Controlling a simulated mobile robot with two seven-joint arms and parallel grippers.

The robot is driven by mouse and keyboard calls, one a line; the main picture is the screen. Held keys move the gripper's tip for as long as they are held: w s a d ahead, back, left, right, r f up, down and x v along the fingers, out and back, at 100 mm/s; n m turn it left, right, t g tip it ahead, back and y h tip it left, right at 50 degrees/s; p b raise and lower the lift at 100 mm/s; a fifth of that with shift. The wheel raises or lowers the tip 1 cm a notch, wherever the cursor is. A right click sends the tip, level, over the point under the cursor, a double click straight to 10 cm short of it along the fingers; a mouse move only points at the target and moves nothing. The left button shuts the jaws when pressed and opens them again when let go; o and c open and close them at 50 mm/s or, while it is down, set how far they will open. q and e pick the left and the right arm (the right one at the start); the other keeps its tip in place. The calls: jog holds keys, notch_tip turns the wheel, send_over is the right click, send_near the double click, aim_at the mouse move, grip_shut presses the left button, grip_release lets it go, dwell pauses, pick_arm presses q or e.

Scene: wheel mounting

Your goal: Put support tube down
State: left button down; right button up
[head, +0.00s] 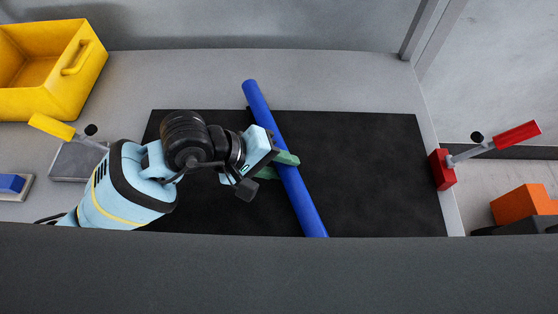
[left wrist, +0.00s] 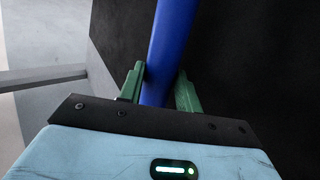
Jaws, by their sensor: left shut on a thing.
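The blue support tube (head: 285,160) slants across the black mat (head: 375,170) in the head view, its upper end leaning left and past the mat's far edge. My left gripper (head: 287,166) is shut on the tube near its middle, with its green fingers on either side of it. In the left wrist view the tube (left wrist: 170,45) runs up between the green fingers (left wrist: 160,88). I cannot tell whether the tube touches the mat. The tube's lower end is hidden behind the dark edge at the bottom of the head view. My right gripper is not in view.
A yellow bin (head: 50,75) stands at the back left. A clamp with a yellow handle (head: 52,126) is at the left, near a blue block (head: 11,184). A red clamp (head: 442,170) sits at the table's right edge. An orange object (head: 522,204) lies beyond it. The mat's right half is clear.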

pick_arm(q)
jog(key=shift+f, duration=0.1)
jog(key=c, duration=1)
grip_release()
jog(key=shift+o, duration=0.5)
jog(key=shift+f, duration=0.25)
jog(key=v, duration=0.6)
jog(key=shift+a+r+b, duration=0.2)
jog(key=shift+r+b, duration=0.05)
jog(key=shift+b, duration=0.05)
jog(key=shift+v, duration=0.75)
jog(key=shift+s+d, duration=0.1)
jog(key=shift+d, duration=0.05)
